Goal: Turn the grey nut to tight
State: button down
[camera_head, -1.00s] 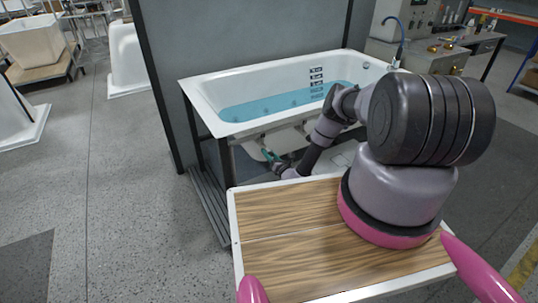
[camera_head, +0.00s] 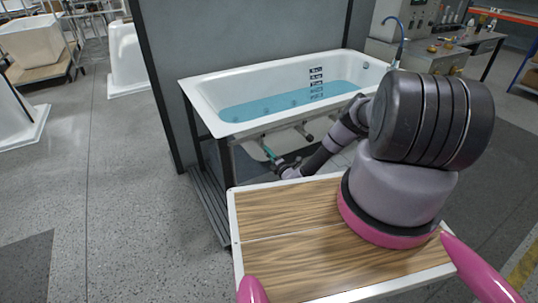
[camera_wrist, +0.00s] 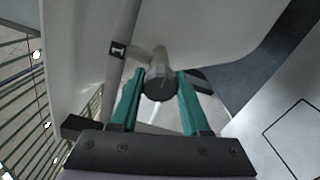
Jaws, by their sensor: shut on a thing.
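The grey nut (camera_wrist: 160,86) is a dark grey round piece on the end of a lighter grey pipe under the tub, in the middle of the wrist view. The teal fingers of my gripper (camera_wrist: 159,78) stand on its left and right sides and are shut on it. In the head view my gripper (camera_head: 270,154) is beneath the near left part of the tub's rim, and the nut cannot be made out there. The nut's far side is hidden, and its tightness cannot be read from the pictures.
The white bathtub (camera_head: 220,113) holds blue water and stands in a dark frame (camera_head: 203,165) against a grey panel. A pale pipe with a black tag (camera_wrist: 117,49) runs close to the left finger. A wooden tabletop (camera_head: 285,215) lies in front of the tub.

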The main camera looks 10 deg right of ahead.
jog(key=shift+s+f+m, duration=0.1)
jog(key=shift+m, duration=0.3)
jog(key=shift+c, duration=1.9)
grip_release()
jog(key=v, duration=1)
jog(key=shift+s, duration=0.35)
jog(key=shift+d, duration=0.15)
